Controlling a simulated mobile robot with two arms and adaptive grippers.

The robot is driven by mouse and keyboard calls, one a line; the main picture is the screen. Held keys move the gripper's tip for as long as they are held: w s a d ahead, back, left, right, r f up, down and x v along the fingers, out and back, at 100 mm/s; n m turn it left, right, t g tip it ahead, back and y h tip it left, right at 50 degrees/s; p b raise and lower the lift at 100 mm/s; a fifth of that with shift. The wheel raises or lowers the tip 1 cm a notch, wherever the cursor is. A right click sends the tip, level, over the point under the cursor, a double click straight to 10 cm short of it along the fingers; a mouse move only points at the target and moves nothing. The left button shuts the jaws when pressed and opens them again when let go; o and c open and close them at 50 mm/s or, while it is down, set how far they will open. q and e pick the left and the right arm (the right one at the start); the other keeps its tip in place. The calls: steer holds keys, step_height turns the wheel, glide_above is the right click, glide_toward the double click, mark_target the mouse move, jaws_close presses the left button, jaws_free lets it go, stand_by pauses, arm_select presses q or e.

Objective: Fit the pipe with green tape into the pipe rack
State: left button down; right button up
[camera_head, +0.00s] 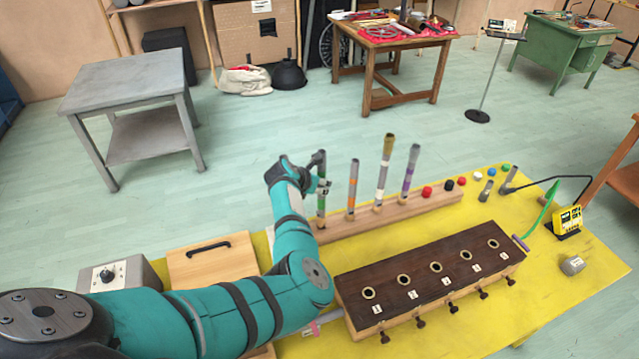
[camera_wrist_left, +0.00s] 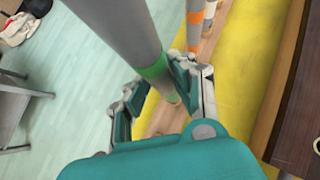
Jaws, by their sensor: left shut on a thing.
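The pipe with green tape (camera_head: 321,205) is upright at the left end of a pale wooden rail (camera_head: 425,205). It also shows as a grey tube in the left wrist view (camera_wrist_left: 125,32), with a green band between the fingers. My left gripper (camera_head: 323,186) is shut on it; the fingers also show in the left wrist view (camera_wrist_left: 160,88). I cannot tell whether its lower end is seated in the rail or lifted. The dark-topped wooden box with a row of numbered holes (camera_head: 430,285) seems to be the pipe rack; its visible holes are empty. My right gripper is not in view.
Pipes with orange (camera_head: 352,190), white (camera_head: 384,170) and purple tape (camera_head: 409,172) stand in the rail, right of my gripper. A wooden board with a black handle (camera_head: 205,268) and a grey box (camera_head: 125,275) lie left. A yellow device (camera_head: 568,220) stands right on the yellow mat (camera_head: 590,262).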

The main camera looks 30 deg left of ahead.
arm_select(q)
steer(key=shift+f+b, duration=0.75)
steer(key=shift+f, duration=0.75)
steer(key=c, duration=1)
jaws_free()
step_height(320, 180, up, 10)
steer(key=shift+f, duration=0.1)
